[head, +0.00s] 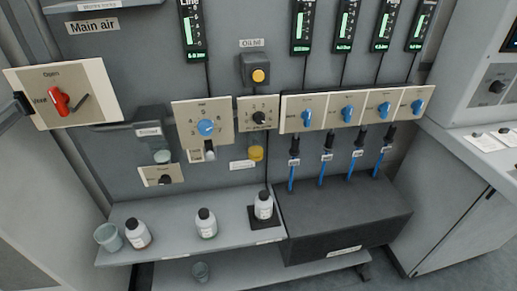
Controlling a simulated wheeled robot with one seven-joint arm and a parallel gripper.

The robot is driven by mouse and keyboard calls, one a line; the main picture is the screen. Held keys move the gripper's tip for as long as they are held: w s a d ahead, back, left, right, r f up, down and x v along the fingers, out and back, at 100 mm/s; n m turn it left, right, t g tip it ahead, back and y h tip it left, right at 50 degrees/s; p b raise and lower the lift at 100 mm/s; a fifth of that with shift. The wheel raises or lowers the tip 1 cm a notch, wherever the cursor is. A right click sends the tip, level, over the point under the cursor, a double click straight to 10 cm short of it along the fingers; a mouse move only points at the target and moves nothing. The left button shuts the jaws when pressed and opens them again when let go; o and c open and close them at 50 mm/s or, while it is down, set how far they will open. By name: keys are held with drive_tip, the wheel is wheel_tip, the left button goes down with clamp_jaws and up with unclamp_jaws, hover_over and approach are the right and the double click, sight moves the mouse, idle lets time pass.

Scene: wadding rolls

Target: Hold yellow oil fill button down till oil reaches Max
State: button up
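The yellow oil fill button (259,76) sits on the front of a dark box on the grey wall panel, in the upper middle of the head view. A small label (252,43) above the box seems to read "Oil fill". Nothing touches the button. A small yellow cup-like part (256,153) hangs below a beige dial plate, under the button; I cannot tell whether it shows the oil. No Max mark is readable. My gripper is not in view.
A beige plate with a red handle (58,101) is at left. Blue knobs (307,118) and blue hoses (291,178) are at right. White bottles (206,223) and a cup (108,237) stand on the shelf (170,215). A dark box (340,215) juts out below the hoses.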

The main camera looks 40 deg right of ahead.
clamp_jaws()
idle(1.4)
